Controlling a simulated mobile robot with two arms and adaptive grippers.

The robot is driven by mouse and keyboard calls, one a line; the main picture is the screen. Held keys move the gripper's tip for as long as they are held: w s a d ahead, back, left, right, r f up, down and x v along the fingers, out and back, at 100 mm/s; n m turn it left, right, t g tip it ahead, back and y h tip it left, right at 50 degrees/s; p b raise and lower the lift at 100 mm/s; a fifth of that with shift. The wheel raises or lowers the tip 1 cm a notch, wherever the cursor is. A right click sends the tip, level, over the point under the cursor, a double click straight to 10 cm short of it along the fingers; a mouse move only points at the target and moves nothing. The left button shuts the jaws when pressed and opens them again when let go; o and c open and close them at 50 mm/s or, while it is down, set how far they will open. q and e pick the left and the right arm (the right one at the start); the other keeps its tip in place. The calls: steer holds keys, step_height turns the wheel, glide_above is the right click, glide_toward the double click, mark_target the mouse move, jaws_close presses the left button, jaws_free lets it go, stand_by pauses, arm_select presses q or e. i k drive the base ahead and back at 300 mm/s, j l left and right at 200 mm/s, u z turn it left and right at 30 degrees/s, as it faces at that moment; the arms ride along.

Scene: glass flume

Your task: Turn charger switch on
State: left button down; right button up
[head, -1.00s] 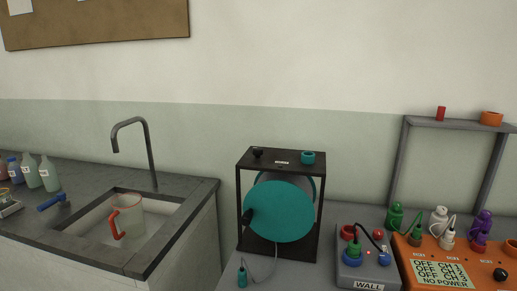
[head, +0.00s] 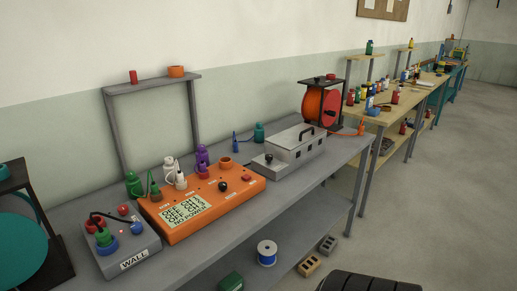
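The orange charger box (head: 215,203) lies on the grey bench, left of the middle of the head view. Its display (head: 184,212) shows OFF on its channel lines and NO POWER below. A black knob (head: 222,186) and a red button or switch (head: 246,178) are on its top; I cannot tell which is the charger switch. Green, white and purple bottle-like pieces stand along its back edge. Neither of my grippers is in view.
A grey WALL box (head: 122,246) with a black cable stands left of the charger. A grey lidded metal box (head: 296,148) and an orange reel (head: 321,104) stand to the right. A grey rack (head: 152,84) rises behind. Open floor (head: 440,190) lies right.

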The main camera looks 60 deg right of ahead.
mark_target(268, 157)
steer(key=z, duration=2.15)
